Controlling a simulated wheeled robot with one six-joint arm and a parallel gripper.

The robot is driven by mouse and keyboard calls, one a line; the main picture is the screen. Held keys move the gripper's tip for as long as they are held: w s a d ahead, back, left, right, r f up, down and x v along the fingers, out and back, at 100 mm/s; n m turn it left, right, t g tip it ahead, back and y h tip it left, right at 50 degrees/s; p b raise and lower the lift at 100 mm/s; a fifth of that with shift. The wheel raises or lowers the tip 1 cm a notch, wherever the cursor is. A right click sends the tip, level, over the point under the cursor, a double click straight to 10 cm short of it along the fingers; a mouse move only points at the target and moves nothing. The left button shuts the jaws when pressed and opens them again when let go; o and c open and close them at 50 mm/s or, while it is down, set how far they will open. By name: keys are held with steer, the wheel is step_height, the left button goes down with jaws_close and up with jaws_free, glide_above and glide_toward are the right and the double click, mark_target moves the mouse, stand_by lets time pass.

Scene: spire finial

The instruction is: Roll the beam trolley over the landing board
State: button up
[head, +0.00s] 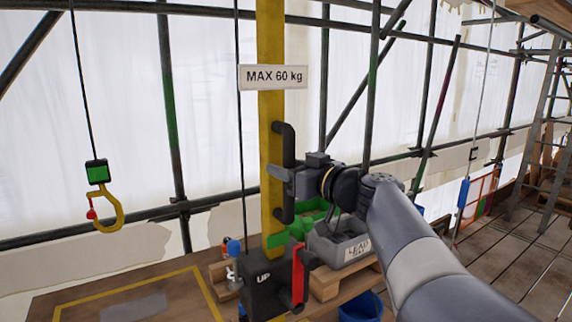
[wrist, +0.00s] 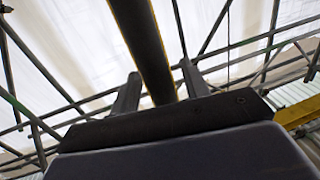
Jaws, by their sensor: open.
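My gripper (head: 282,174) is at the black handle (head: 287,140) on an upright yellow post (head: 270,50). In the wrist view, my open gripper (wrist: 160,85) has a finger on each side of a dark round bar (wrist: 143,40), which seems to be this handle. I cannot tell whether either finger touches it. A yellow hook (head: 109,212) with a red latch hangs from a cable at the left. Below it lies a wooden board with a yellow outline (head: 130,288), likely the landing board. I cannot make out the beam trolley in either view.
A black box marked UP (head: 264,285) with a red lever (head: 299,275) is at the post's foot. A grey tub (head: 338,245) stands on timber to its right. Scaffold poles (head: 172,110) and white sheeting stand behind. A ladder (head: 540,120) is at the far right.

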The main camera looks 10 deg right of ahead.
steer(key=shift+c, duration=0.5)
jaws_close()
